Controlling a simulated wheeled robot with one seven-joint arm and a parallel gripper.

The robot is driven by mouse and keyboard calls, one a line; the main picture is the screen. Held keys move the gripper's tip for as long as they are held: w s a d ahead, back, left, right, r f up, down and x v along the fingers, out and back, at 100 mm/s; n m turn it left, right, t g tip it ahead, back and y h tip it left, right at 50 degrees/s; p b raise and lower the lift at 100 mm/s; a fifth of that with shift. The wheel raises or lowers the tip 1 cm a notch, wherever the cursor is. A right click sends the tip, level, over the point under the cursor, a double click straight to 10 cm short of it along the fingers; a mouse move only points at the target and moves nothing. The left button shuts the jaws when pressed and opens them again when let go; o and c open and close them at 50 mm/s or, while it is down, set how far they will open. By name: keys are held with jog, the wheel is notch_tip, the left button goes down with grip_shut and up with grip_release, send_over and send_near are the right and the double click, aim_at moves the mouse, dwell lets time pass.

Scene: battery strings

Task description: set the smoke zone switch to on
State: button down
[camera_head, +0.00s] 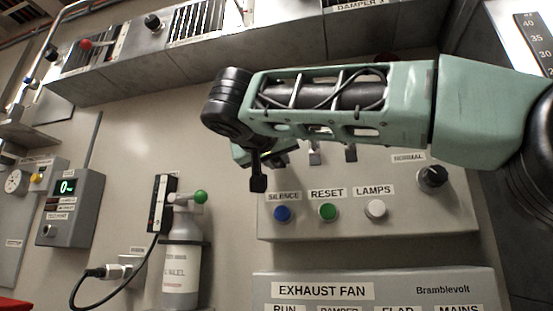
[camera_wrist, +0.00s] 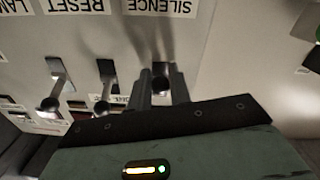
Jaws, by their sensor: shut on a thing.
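In the wrist view, which shows the panel upside down, my gripper (camera_wrist: 161,92) has its two dark fingers closed around a metal toggle switch (camera_wrist: 161,70). This switch is in line with the SILENCE label; its own label is hidden, so I cannot read whether it is the smoke zone switch. Two other toggle switches, one in line with RESET (camera_wrist: 106,72) and one in line with LAMPS (camera_wrist: 57,75), stand free beside it. In the head view my arm covers the held switch and most of my gripper.
Below the switches in the head view are a blue SILENCE button (camera_head: 283,214), a green RESET button (camera_head: 328,212) and a white LAMPS button (camera_head: 375,209). A black knob (camera_head: 432,177) is to the right. A bottle with a green knob (camera_head: 181,255) stands at left.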

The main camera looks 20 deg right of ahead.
jog(key=shift+r+p, duration=0.2)
jog(key=shift+p, duration=0.15)
jog(key=r+g+y+p, duration=0.1)
jog(key=p, duration=0.3)
jog(key=r+g+y+p, duration=0.1)
jog(key=g+p, duration=0.1)
jog(key=p, duration=0.1)
jog(key=shift+s+a+r+g+p, duration=0.2)
jog(key=shift+r+g+p, duration=0.1)
jog(key=shift+r+p, duration=0.1)
jog(key=g+y+p, duration=0.1)
jog(key=p, duration=0.3)
jog(key=r+g+y+p, duration=0.1)
jog(key=g+p, duration=0.1)
jog(key=p, duration=0.1)
jog(key=shift+d+r+y+p, duration=0.1)
jog(key=shift+r+y+p, duration=0.05)
jog(key=shift+y+p, duration=0.25)
jog(key=g+y+p, duration=0.1)
jog(key=p, duration=0.2)
jog(key=shift+w+r, duration=0.1)
jog(key=shift+g, duration=0.3)
jog(key=c, duration=1.4)
grip_release()
jog(key=shift+o, duration=0.2)
